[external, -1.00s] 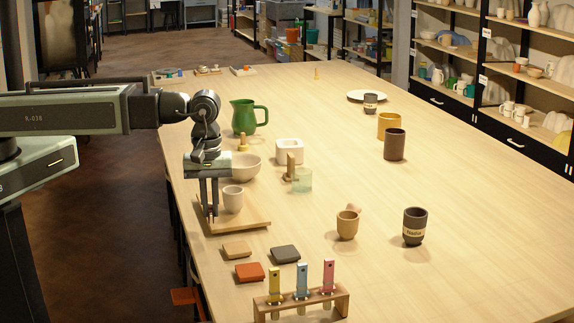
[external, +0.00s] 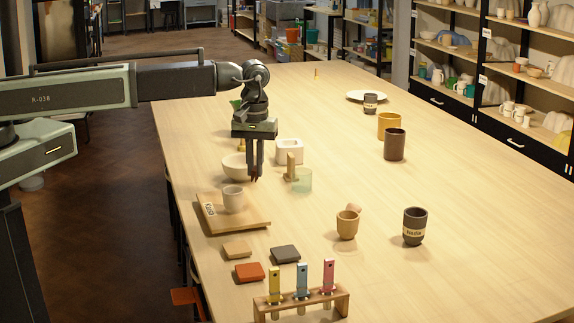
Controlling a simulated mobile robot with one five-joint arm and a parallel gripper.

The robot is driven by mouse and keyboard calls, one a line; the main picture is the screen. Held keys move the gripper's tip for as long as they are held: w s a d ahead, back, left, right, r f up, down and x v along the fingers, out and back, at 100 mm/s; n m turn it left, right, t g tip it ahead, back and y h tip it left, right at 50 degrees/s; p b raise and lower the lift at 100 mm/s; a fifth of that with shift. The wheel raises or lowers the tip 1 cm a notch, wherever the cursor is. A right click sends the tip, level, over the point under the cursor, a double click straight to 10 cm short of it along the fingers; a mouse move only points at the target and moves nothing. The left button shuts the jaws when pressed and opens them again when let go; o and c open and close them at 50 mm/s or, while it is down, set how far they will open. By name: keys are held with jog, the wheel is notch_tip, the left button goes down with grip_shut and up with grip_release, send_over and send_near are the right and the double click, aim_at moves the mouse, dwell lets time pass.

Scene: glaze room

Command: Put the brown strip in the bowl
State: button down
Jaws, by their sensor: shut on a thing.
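My gripper (external: 255,178) points straight down, its fingers close together. A small dark reddish-brown piece, the brown strip (external: 254,179), shows at the fingertips; most of it is hidden by the fingers. The pale beige bowl (external: 236,170) stands on the table, and my fingers cover its right side in this view. The fingertips appear at the bowl's right edge, in front of it; I cannot tell their exact height or depth relative to it.
A wooden board (external: 250,222) with a pale cup (external: 233,200) and a lettered label is in front of the bowl. A white block-like pot (external: 289,151), a wooden stand and a glass (external: 303,181) are to the right.

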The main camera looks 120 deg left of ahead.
aim_at(241, 155)
jog(key=s+a+r+n+p, duration=0.3)
jog(key=s+a, duration=0.4)
jog(key=a, duration=0.1)
jog(key=s+a+r+n+p, duration=0.2)
jog(key=s+a+r, duration=0.2)
jog(key=s+a, duration=0.3)
notch_tip(241, 155, down, 12)
jog(key=b, duration=1.1)
jog(key=shift+w+r, duration=0.1)
jog(key=shift+w, duration=0.05)
jog(key=shift+r, duration=0.1)
jog(key=c, duration=1.4)
grip_release()
notch_tip(241, 155, up, 7)
jog(key=p, duration=0.7)
